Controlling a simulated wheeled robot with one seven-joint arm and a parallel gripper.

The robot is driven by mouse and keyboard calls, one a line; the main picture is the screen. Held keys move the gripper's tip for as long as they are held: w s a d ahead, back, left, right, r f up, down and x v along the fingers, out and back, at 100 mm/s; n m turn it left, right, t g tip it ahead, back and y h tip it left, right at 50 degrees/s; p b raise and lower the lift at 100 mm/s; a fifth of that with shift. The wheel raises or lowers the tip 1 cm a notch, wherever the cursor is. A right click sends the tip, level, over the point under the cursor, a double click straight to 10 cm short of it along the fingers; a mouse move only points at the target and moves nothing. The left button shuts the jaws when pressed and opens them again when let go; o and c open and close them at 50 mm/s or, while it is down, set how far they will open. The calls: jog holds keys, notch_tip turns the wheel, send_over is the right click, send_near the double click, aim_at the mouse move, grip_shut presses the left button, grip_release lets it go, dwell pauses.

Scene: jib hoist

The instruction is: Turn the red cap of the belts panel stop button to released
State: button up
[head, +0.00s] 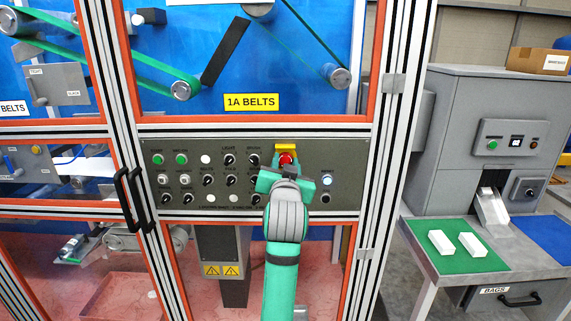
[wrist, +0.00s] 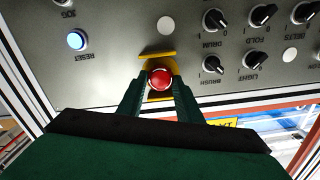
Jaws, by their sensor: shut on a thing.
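The red cap (head: 286,159) of the stop button sits on a yellow backing (head: 285,147) on the grey belts panel (head: 345,150), below the "1A BELTS" label. In the wrist view the red cap (wrist: 160,79) shows between the two green fingers, with the yellow backing (wrist: 157,55) behind it. My gripper (head: 286,164) is at the panel and shut on the red cap, one finger on each side. The wrist view looks at the panel upside down. My gripper and arm hide the part of the panel below the cap. Whether the cap is pressed or released I cannot tell.
Several black knobs (wrist: 262,15) and a lit reset button (wrist: 77,40) lie close to the cap. Orange-edged frame posts (head: 375,90) stand at both sides of the panel. At right, a grey machine (head: 450,130) has a table with white blocks (head: 440,242).

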jog(key=shift+m, duration=0.9)
jog(key=o, duration=1)
jog(key=shift+w, duration=0.1)
jog(key=shift+o, duration=0.2)
jog(key=s, duration=1.1)
jog(key=shift+f, duration=0.15)
